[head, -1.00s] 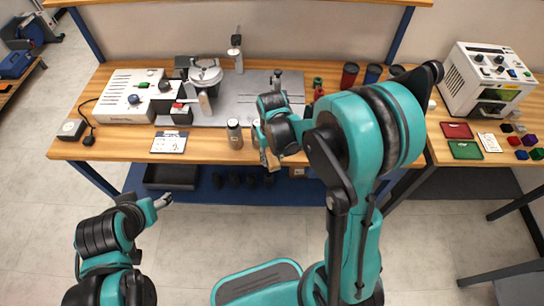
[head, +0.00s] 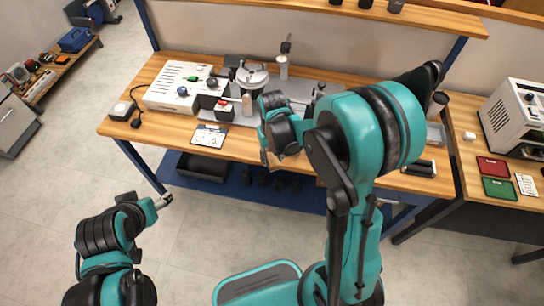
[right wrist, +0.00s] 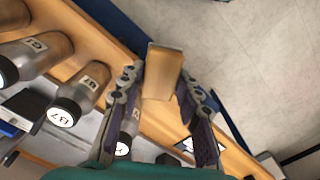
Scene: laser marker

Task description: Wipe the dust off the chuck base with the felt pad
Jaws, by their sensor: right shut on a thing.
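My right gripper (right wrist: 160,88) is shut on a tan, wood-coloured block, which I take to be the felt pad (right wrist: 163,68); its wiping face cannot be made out. In the head view my right gripper (head: 270,158) is at the front edge of the bench, in front of and below the chuck base. The chuck base appears to be the round silver piece (head: 252,75) on the grey plate; dust on it is too small to tell. My left gripper (head: 163,201) is apart from the bench over the floor at the left, holding nothing visible.
A white control box (head: 178,86) stands left of the chuck. A printed card (head: 209,135) lies at the bench front. In the right wrist view, labelled bottles, one marked B7 (right wrist: 80,93), stand near the gripper. My right arm hides the bench's right part.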

